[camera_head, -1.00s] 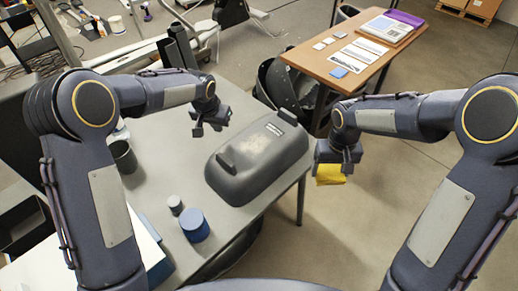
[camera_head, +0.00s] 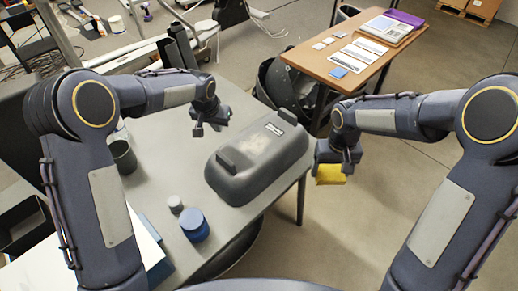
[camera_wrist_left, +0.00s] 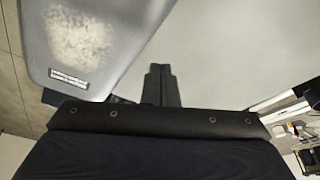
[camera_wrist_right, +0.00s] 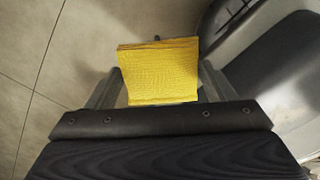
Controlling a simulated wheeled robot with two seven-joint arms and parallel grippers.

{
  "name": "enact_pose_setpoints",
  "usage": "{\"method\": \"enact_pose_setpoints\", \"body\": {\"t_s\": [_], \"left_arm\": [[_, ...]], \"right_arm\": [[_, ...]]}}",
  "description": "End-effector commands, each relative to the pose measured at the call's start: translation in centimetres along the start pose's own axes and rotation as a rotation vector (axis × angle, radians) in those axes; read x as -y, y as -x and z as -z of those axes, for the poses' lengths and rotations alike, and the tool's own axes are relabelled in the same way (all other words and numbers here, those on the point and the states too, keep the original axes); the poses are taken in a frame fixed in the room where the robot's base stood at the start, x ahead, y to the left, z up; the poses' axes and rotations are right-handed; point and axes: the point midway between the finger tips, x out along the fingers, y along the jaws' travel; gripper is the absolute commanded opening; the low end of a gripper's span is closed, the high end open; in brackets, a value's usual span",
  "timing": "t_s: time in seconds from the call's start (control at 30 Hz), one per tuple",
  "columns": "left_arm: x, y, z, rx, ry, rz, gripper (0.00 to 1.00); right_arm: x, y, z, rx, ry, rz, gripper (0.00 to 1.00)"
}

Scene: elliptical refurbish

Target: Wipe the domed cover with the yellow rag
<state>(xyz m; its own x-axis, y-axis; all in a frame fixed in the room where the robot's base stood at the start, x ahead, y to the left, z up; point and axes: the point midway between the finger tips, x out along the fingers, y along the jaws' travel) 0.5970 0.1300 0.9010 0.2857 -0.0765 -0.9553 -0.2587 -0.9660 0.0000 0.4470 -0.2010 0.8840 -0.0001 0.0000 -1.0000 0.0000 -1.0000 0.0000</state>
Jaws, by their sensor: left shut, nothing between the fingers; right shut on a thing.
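The domed cover (camera_head: 262,155) is a dark grey oblong shell with a raised block at each end, lying on the grey table. A pale, mottled patch on its top shows clearly in the left wrist view (camera_wrist_left: 82,38). The yellow rag (camera_head: 330,174) hangs in my right gripper (camera_head: 338,165), off the table's right edge, to the right of the cover and apart from it. The rag fills the space between the fingers in the right wrist view (camera_wrist_right: 160,72). My left gripper (camera_head: 198,131) is shut and empty, above the table beyond the cover's left side; its fingertips meet in the left wrist view (camera_wrist_left: 160,72).
Floor is free at right.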

Motion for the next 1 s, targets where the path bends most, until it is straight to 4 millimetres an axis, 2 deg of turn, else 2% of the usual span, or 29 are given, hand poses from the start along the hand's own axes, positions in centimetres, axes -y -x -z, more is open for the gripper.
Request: {"method": "enact_pose_setpoints", "body": {"t_s": [1.0], "left_arm": [[0.0,-2.1,-0.7,0.001,0.000,0.000,0.00]], "right_arm": [[0.0,-1.7,0.0,0.000,0.000,0.000,0.58]]}}
